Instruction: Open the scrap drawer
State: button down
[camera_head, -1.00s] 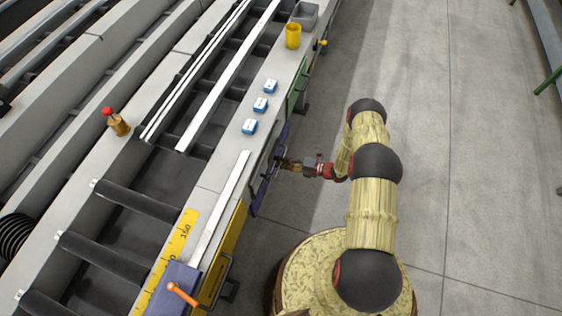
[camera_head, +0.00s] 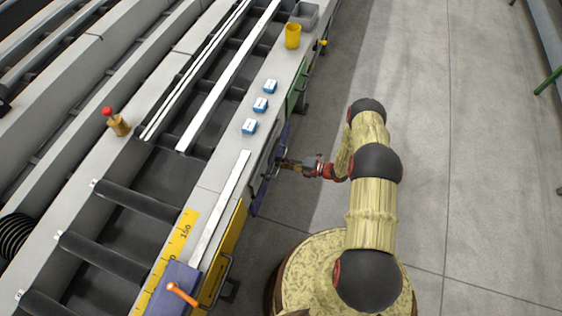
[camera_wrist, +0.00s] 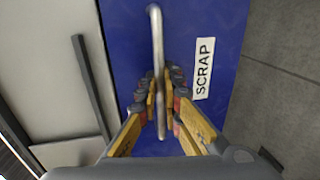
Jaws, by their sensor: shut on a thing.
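The scrap drawer (camera_wrist: 120,30) has a blue front with a white SCRAP label (camera_wrist: 203,68) in the wrist view. Its grey bar handle (camera_wrist: 157,40) runs between the fingers of my gripper (camera_wrist: 160,100), which is shut on it. In the head view the blue drawer front (camera_head: 264,180) is on the side of the runout table, seen nearly edge-on. My gripper (camera_head: 284,163) meets it from the right. The fingers hide part of the handle, and the head view does not clearly show a gap behind the front.
A yellow front (camera_head: 226,250) and a green front (camera_head: 297,92) flank the blue one. On the table (camera_head: 226,150) are several blue-and-white blocks (camera_head: 260,104), a yellow cup (camera_head: 292,36) and a grey bin (camera_head: 305,15). Floor (camera_head: 490,150) to the right is clear.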

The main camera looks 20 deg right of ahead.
jog(key=f+b+v, duration=0.3)
jog(key=v, duration=1.3)
jog(key=d+f+b+v, duration=0.1)
jog(key=f+b+v, duration=0.2)
jog(key=v, duration=1.3)
jog(key=shift+s+d+f+b, duration=0.35)
jog(key=shift+s+b, duration=0.2)
jog(key=shift+b, duration=0.2)
jog(key=c, duration=2)
grip_release()
jog(key=v, duration=1.2)
